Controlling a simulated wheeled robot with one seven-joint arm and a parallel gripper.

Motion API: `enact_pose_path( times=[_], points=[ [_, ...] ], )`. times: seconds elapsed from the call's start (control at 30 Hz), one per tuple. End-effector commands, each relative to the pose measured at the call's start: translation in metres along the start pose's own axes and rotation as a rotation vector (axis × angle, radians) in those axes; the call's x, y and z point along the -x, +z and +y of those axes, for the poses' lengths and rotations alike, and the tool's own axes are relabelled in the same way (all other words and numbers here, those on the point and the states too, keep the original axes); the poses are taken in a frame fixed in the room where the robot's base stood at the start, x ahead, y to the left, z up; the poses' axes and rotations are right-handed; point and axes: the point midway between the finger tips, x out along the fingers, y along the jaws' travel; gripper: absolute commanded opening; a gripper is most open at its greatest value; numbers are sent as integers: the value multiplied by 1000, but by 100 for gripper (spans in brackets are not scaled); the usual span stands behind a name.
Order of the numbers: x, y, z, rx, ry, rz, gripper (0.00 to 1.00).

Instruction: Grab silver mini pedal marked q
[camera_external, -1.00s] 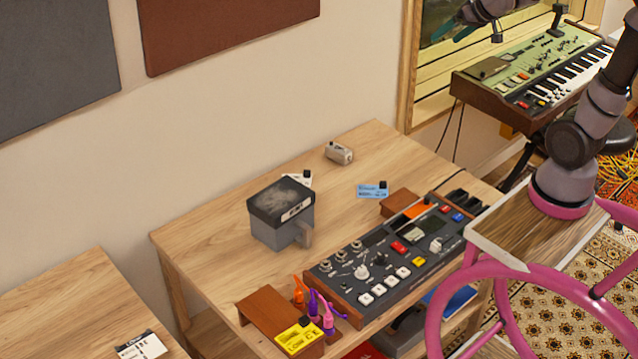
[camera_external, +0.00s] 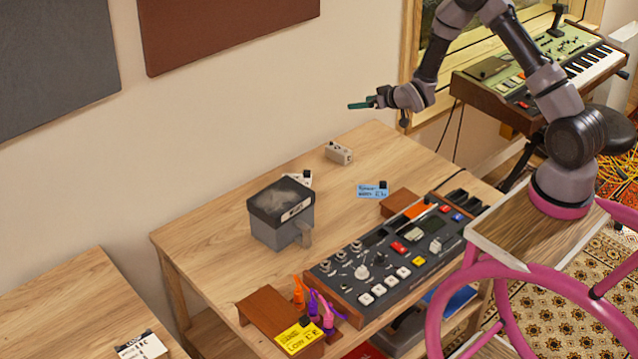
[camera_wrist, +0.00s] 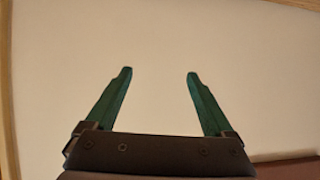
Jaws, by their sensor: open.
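A small silver-grey mini pedal (camera_external: 338,153) sits near the back edge of the wooden table in the external view. Its marking is too small to read. My gripper (camera_external: 358,105) is in the air above and slightly right of that pedal, well clear of the table, pointing left toward the wall. In the wrist view my gripper (camera_wrist: 158,75) shows two green fingers spread apart with nothing between them. The wrist view shows mostly bare wall, and no pedal.
A keyboard (camera_external: 545,75) stands right. The table's back corner is mostly clear.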

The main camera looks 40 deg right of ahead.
Motion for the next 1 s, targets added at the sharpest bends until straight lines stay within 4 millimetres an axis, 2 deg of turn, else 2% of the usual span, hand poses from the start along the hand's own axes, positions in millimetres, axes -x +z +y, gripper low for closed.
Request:
enact_pose_path(
  times=[0.03, 0.2, 0.3, 0.4, 0.57, 0.8, 1.0],
  points=[
    [-14, 27, -1, 9, -6, 4, 88],
    [-42, 93, -8, 47, -32, 57, 88],
    [-51, 122, -12, 63, -43, 81, 88],
    [-54, 140, -14, 73, -51, 98, 88],
    [-63, 149, -16, 80, -55, 110, 88],
    [-100, 145, -18, 80, -55, 110, 88],
    [-115, 143, -19, 81, -55, 110, 88]
  ],
)
